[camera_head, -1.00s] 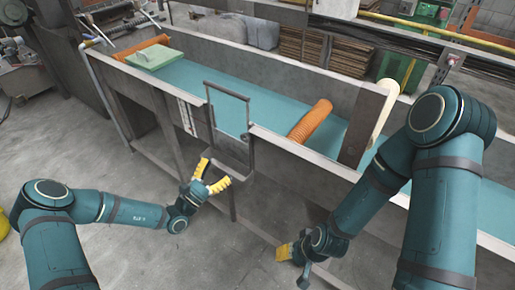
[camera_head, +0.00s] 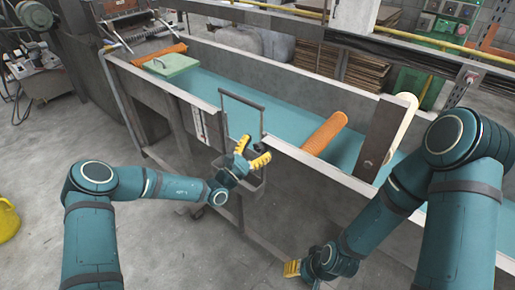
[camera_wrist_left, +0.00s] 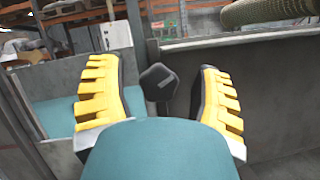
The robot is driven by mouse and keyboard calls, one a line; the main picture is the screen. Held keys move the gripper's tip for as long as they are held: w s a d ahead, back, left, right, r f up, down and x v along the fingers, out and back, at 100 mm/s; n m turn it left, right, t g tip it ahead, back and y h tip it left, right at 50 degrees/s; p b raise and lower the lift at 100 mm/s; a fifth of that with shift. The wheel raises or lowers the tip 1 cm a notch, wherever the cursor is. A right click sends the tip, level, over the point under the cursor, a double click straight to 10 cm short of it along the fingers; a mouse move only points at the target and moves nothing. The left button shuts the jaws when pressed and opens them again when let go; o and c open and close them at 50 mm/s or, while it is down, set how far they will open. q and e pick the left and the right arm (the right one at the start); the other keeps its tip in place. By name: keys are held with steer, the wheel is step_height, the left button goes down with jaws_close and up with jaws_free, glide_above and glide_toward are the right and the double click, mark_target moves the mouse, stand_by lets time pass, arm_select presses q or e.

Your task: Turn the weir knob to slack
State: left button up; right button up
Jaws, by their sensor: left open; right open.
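A dark, faceted knob (camera_wrist_left: 158,82) with a small pale mark shows in the left wrist view, between the two yellow fingers; I take it to be the weir knob. My left gripper (camera_head: 253,152) is open, its fingers spread on either side of the knob in that view, with gaps on both sides. I cannot tell how far ahead the knob is. In the head view the knob is not clear, and the gripper is by the upright metal frame (camera_head: 262,122) at the tank's near wall. My right gripper (camera_head: 292,268) is open and empty, low in front of the tank.
The long tank (camera_head: 228,92) holds teal water. An orange mesh tube (camera_head: 324,133) leans across it, right of the frame. A dark upright plate (camera_head: 385,135) stands further right. A green block (camera_head: 170,65) and orange roll (camera_head: 160,55) lie at the far left end.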

arm_select(q)
jaws_close()
steer(key=n+p, duration=0.1)
steer(key=n+t+y+p, duration=0.1)
steer(key=n+p, duration=0.1)
steer(key=shift+r, duration=0.25)
steer(key=shift+f+n+t+y+p, duration=0.15)
steer(key=shift+n+t+y+p, duration=0.2)
steer(key=shift+n, duration=0.25)
jaws_free()
steer(key=shift+w, duration=0.1)
steer(key=shift+f, duration=0.1)
steer(key=v, duration=1.2)
